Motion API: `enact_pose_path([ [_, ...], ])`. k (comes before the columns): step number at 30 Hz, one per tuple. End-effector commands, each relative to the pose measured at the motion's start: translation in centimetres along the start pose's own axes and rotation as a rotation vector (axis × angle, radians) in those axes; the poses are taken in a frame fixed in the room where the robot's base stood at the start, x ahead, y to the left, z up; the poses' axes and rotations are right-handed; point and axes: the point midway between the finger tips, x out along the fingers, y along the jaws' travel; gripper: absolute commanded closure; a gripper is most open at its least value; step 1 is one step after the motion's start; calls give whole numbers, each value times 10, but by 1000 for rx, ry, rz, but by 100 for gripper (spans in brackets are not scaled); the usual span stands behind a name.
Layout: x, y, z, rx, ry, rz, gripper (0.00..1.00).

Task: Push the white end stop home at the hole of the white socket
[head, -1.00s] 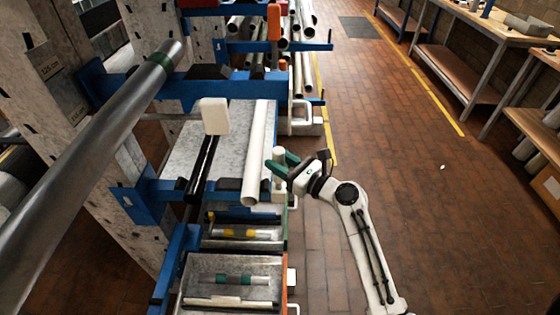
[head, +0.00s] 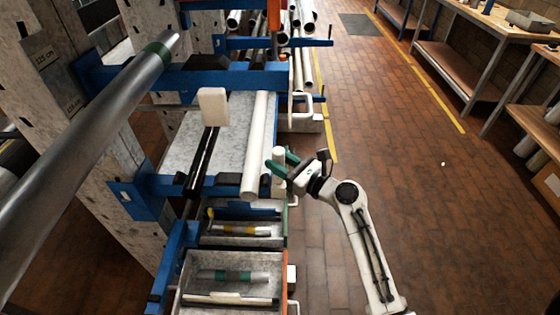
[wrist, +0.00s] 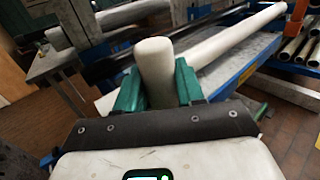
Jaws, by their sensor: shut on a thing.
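The white end stop (head: 279,155) is a short, smooth, round-topped cylinder. My gripper (head: 282,165) has green fingers shut on its sides and holds it upright beside the rack's right edge. The wrist view shows the end stop (wrist: 155,72) standing between the two green fingers (wrist: 158,92), its top above them and its lower end hidden. I cannot pick out the white socket or its hole for sure. A white rounded block (head: 213,107) stands at the far end of a black bar, left of my gripper, with no hole visible.
A long white tube (head: 256,140) lies across the blue rack just left of my gripper. Grey bins (head: 258,262) with short banded tubes sit below it. A thick metal pipe (head: 100,150) slants on the left. Brick floor to the right is free up to the benches.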

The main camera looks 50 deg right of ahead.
Motion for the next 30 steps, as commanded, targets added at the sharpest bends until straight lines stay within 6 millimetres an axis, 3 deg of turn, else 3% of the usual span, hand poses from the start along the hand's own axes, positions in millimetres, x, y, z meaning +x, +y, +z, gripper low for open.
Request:
enact_pose_path([
  [12,0,0,-10,0,-1,0,97],
  [13,0,0,-9,0,-1,0,60],
  [22,0,0,-9,0,0,0,33],
  [30,-2,0,-10,0,1,0,33],
])
